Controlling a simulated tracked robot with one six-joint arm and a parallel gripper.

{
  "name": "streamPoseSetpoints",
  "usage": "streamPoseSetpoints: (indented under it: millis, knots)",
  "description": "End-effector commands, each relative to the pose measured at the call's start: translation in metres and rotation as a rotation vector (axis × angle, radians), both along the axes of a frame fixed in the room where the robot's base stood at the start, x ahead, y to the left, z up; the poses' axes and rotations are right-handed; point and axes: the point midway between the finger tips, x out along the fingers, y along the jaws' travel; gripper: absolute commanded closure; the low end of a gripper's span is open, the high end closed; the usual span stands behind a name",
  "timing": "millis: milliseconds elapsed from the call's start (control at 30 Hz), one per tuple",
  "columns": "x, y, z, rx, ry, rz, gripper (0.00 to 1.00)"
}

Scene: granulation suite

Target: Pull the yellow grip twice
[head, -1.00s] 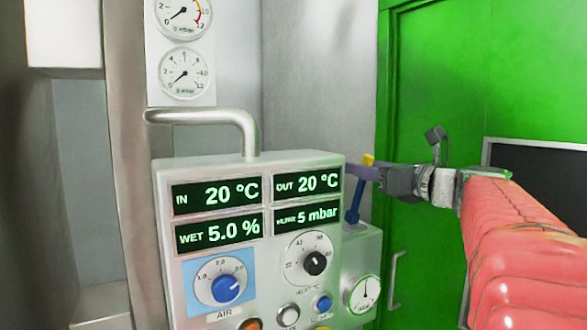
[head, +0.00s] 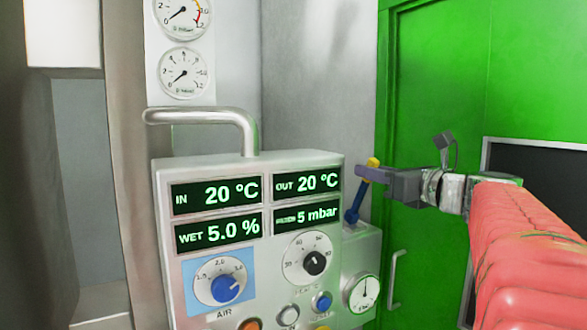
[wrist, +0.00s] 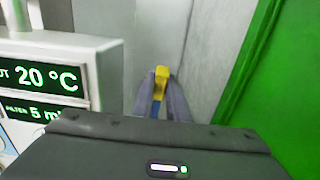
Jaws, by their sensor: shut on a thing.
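The yellow grip (head: 374,162) is the top end of a blue lever (head: 354,204) that stands behind the right edge of the control panel. The lever leans to the right. My gripper (head: 366,173) reaches in from the right and is shut on the grip. In the wrist view the yellow grip (wrist: 161,78) sits between the two fingers (wrist: 161,92), with a little of the blue lever below it. The lower part of the lever is hidden there by my gripper's body.
The control panel (head: 168,270), with green displays and knobs, stands left of the lever. A small gauge (head: 362,293) is below the lever. A green door (head: 430,100) is behind my arm. A bent metal pipe (head: 205,116) rises above the panel.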

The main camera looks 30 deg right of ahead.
Motion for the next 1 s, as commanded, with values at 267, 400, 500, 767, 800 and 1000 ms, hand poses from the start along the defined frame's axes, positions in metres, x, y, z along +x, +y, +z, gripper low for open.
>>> streamPoseSetpoints:
  millis: [267, 400, 500, 767, 800, 1000]
  knots:
    - [-0.014, 0.0, -0.008, 0.0, 0.003, 0.0, 0.99]
    - [-0.013, 0.0, -0.008, 0.0, 0.003, 0.001, 0.98]
    - [-0.013, 0.0, -0.008, 0.0, 0.003, 0.001, 0.98]
    - [-0.022, -0.001, -0.015, 0.001, 0.004, -0.002, 0.98]
    - [-0.024, -0.001, -0.017, 0.001, 0.004, -0.001, 0.98]
    - [-0.035, -0.001, -0.025, 0.002, 0.004, -0.001, 0.99]
